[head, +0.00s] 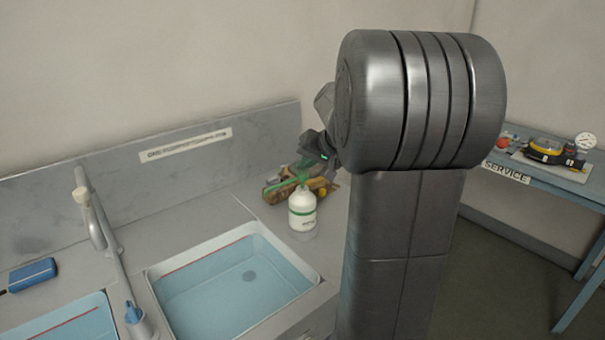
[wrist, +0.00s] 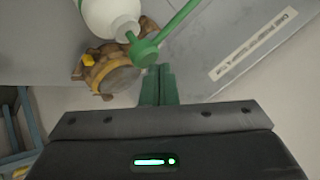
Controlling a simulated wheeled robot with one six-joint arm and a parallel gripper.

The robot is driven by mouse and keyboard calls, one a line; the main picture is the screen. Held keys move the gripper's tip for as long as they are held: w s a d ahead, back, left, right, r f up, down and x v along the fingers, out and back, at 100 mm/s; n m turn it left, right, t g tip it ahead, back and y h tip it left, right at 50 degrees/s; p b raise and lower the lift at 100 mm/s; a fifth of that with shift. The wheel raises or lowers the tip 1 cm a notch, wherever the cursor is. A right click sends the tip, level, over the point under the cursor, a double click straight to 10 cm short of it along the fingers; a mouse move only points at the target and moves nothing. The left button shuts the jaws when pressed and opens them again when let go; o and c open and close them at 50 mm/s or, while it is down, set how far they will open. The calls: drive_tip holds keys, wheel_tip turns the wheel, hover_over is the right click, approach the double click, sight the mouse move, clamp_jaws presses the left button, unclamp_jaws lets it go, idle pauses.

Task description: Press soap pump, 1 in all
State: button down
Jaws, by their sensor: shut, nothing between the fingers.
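The soap bottle (head: 302,214) is white with a green band and stands upright on the counter right of the sink. Its green pump (head: 302,179) is on top. In the wrist view the bottle (wrist: 108,14) is at the top edge, and the pump head (wrist: 145,49) with its long green spout lies just beyond my fingertips. My gripper (wrist: 158,68) is shut and empty, its green fingers side by side. The fingertips are very close to the pump head; I cannot tell if they touch. In the head view my arm hides part of the gripper.
A brown and yellow object (head: 274,191) lies behind the bottle, close to it. The water-filled sink (head: 252,229) is left of the bottle, with a faucet (head: 95,220) and a blue box (head: 32,275) further left. A blue service table (head: 550,176) stands at right.

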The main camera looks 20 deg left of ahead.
drive_tip(key=shift+f+b, duration=0.7)
drive_tip(key=shift+f, duration=0.25)
idle(0.4)
idle(0.3)
drive_tip(key=shift+r+p, duration=0.9)
drive_tip(key=shift+r, duration=0.5)
drive_tip(key=shift+r+p, duration=1.8)
drive_tip(key=shift+r, duration=0.75)
drive_tip(key=shift+f, duration=0.1)
